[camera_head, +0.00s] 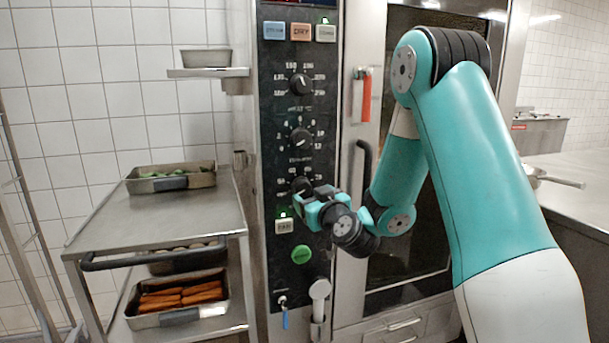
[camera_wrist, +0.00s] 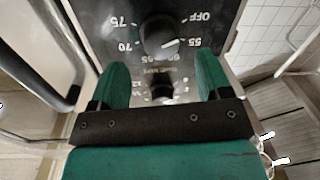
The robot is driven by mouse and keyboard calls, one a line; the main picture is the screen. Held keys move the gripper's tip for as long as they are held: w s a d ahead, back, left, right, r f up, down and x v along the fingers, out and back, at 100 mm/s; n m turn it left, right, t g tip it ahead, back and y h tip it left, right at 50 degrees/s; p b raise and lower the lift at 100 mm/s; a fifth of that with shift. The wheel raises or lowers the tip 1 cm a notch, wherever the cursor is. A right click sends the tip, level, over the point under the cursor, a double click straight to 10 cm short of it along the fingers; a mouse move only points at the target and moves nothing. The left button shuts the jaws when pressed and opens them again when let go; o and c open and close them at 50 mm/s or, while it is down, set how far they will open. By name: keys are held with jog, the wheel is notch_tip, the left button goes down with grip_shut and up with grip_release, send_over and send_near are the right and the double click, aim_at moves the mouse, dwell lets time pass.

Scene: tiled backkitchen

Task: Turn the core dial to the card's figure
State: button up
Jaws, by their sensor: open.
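The core dial (camera_wrist: 157,34) is a round black knob with figures from OFF and 55 round to 75. Its white mark points roughly toward 55 in the wrist view. In the head view this lowest dial (camera_head: 300,184) is partly hidden by my gripper (camera_head: 308,200). My gripper (camera_wrist: 160,65) is open and empty, its two green fingers apart. The core dial lies just beyond the fingertips, about midway between them; I see no contact. I cannot make out a card with a readable figure.
Above are the middle dial (camera_head: 301,138) and the top dial (camera_head: 300,85). Below are a lit pale button (camera_head: 284,226) and a green button (camera_head: 302,255). A dark oven door handle (camera_head: 361,175) stands right of the panel. A steel trolley (camera_head: 190,215) with trays stands at left.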

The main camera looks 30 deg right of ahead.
aim_at(305, 190)
jog(key=p+x, duration=0.3)
jog(key=shift+w+r, duration=0.3)
jog(key=shift+w, duration=0.05)
jog(key=shift+w+d+f+p, duration=0.1)
jog(key=shift+w+f+p, duration=0.05)
jog(key=shift+w+p, duration=0.3)
jog(key=shift+w+d+f+p, duration=0.1)
jog(key=shift+w+f+p, duration=0.05)
jog(key=shift+w+p, duration=0.25)
jog(key=shift+c, duration=0.2)
jog(key=c, duration=0.8)
